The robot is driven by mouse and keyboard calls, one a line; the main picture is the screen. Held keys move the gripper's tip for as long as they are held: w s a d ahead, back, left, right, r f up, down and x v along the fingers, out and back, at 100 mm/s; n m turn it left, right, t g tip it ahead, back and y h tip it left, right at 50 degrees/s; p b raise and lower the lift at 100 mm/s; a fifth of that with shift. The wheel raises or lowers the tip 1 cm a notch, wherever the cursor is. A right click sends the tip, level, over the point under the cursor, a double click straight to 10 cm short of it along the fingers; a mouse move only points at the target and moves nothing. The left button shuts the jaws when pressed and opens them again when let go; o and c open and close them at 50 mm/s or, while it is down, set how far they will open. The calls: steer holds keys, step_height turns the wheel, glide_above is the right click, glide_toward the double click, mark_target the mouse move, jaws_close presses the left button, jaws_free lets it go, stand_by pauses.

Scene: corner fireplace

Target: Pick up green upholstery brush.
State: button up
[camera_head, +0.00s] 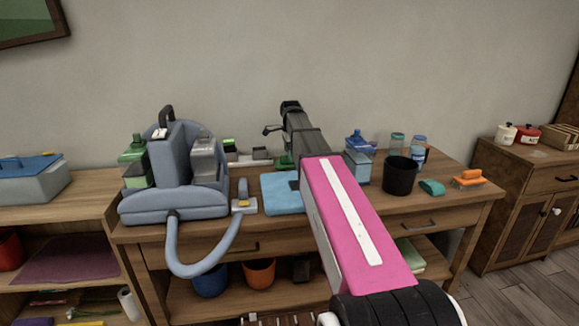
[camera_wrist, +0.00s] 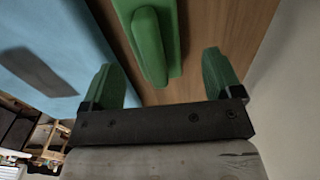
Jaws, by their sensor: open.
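The green upholstery brush (camera_wrist: 150,40) lies on the wooden table top, its long raised handle pointing at my gripper in the wrist view. My gripper (camera_wrist: 160,75) is open, with one green finger on each side of the brush's near end and visible gaps to both. The brush's far end is cut off by the frame. In the head view a small green piece (camera_head: 284,160) shows beside my arm at the back of the table, likely the brush. My arm hides most of that spot and my fingers there.
A folded blue cloth (camera_head: 283,201) lies left of my arm, close to the brush. A grey-blue extractor machine (camera_head: 175,175) with a hose stands further left. Right are a blue-capped bottle (camera_head: 357,163), a black cup (camera_head: 399,178), a teal sponge (camera_head: 432,187) and an orange brush (camera_head: 468,178).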

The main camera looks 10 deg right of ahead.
mark_target(289, 163)
steer(key=shift+s+a+f, duration=0.15)
steer(key=shift+f, duration=1.2)
steer(key=shift+s+a+f, duration=0.1)
steer(key=shift+a+f, duration=0.05)
steer(key=shift+f, duration=1.15)
steer(key=c, duration=1.1)
